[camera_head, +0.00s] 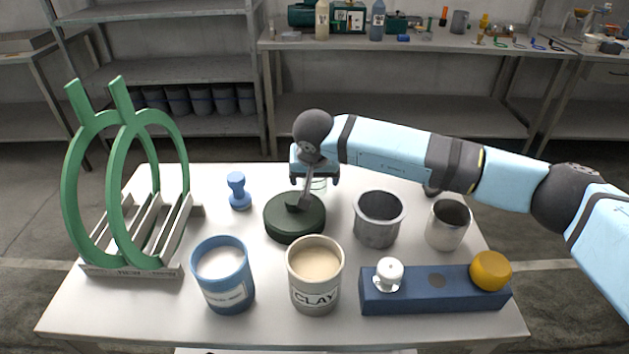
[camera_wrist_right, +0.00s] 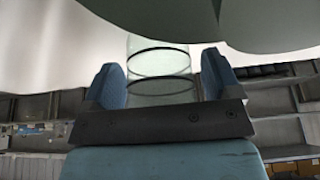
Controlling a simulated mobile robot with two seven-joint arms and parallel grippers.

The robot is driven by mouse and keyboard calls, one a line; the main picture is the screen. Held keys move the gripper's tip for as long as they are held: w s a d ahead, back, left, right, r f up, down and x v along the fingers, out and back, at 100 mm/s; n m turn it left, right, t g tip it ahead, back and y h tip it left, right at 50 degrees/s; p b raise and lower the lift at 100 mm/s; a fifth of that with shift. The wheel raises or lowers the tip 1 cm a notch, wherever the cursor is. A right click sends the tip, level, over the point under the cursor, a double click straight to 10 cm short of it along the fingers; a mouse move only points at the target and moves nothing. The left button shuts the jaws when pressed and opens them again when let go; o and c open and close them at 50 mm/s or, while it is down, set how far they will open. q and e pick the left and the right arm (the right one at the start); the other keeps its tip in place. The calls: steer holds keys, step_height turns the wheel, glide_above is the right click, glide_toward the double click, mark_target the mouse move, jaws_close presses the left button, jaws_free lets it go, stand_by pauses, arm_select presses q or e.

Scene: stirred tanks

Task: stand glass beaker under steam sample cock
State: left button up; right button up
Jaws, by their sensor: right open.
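The clear glass beaker (camera_head: 319,185) stands on the white table behind the dark green round piece, mostly hidden by my right gripper and wrist. In the right wrist view the beaker (camera_wrist_right: 160,68) shows as a clear cylinder with dark ring lines, between the two blue fingers. My right gripper (camera_wrist_right: 164,80) is open around it; whether a finger touches the glass I cannot tell. In the head view my right gripper (camera_head: 315,174) points away over the table. My left gripper is not in view. I cannot make out a steam sample cock.
A dark green round piece (camera_head: 292,221) lies just in front of my gripper. A blue stamp-like piece (camera_head: 238,192) stands left.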

steer(key=shift+c, duration=0.4)
steer(key=c, duration=1)
steer(key=shift+r, duration=0.1)
